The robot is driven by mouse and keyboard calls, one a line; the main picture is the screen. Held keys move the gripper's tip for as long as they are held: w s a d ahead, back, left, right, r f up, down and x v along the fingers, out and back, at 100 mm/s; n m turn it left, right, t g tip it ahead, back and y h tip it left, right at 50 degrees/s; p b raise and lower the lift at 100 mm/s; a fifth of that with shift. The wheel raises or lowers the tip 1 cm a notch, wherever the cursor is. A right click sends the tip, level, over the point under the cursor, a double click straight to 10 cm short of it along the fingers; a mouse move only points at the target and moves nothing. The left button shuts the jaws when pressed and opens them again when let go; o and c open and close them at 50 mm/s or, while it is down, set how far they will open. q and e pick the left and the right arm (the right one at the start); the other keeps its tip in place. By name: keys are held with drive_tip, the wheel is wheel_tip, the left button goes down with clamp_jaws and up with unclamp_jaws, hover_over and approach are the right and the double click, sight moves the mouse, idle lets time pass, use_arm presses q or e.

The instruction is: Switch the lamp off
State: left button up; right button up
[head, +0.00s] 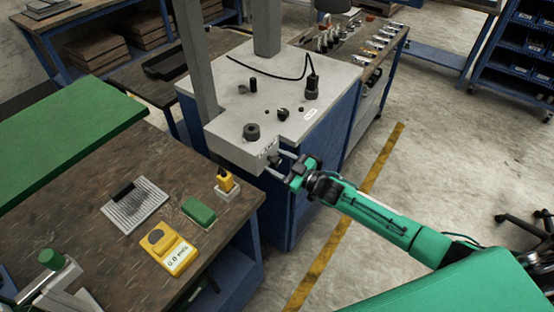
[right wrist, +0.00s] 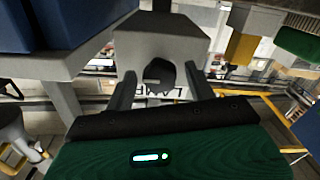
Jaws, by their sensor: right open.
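The lamp switch is a dark knob (head: 272,160) on the front face of a pale grey housing (head: 235,152), with the label LAMP beside it. In the right wrist view the knob (right wrist: 160,73) sits below a grey block (right wrist: 162,40), between my two fingers. My right gripper (head: 278,164) reaches in from the right and is open, its fingers at either side of the knob. I cannot tell whether they touch it. The right wrist view shows the same gripper (right wrist: 161,88).
A grey-topped blue cabinet (head: 326,88) carries the housing, small knobs and a black cable. The wooden bench (head: 70,205) at left holds a yellow device (head: 168,250), a green block (head: 199,211) and a ribbed plate (head: 134,206).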

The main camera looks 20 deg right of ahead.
drive_tip(key=shift+w+a, duration=0.25)
drive_tip(key=shift+c, duration=0.4)
drive_tip(key=c, duration=0.9)
